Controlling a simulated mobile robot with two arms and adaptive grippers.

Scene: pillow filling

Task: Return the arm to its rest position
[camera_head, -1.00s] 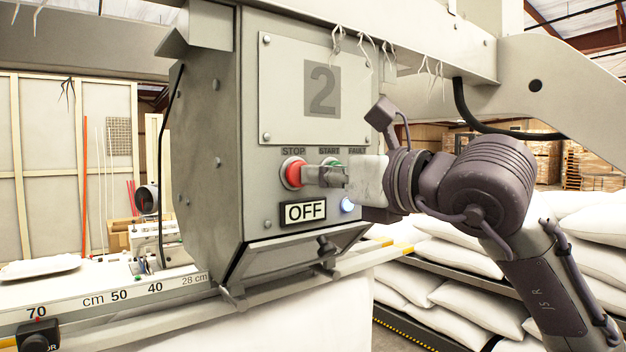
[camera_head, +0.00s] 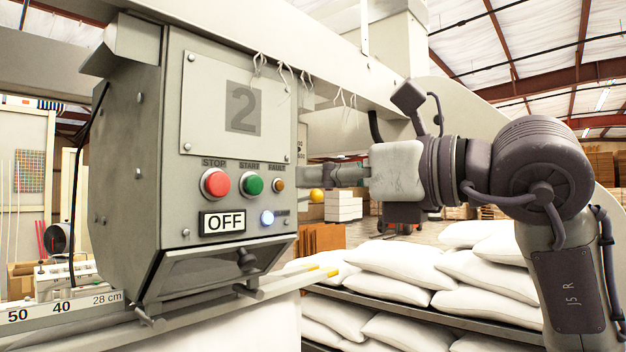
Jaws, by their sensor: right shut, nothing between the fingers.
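My right arm (camera_head: 545,180) comes in from the right, with its wrist raised beside the control box. My right gripper (camera_head: 312,175) is shut and empty, pointing left just past the box's right edge. It does not appear to touch the box, and its fingertips are partly hard to make out. The control box (camera_head: 125,170) carries a red STOP button (camera_head: 216,183), a green START button (camera_head: 253,185) and a small orange FAULT lamp (camera_head: 279,184). Its display (camera_head: 223,222) reads OFF, and a bluish-white light (camera_head: 267,217) glows beside it. My left gripper is not in view.
White pillows (camera_head: 400,262) lie stacked on a rack at the lower right, below my arm. A ruler rail (camera_head: 75,305) lies at the lower left. Open floor shows behind the arm.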

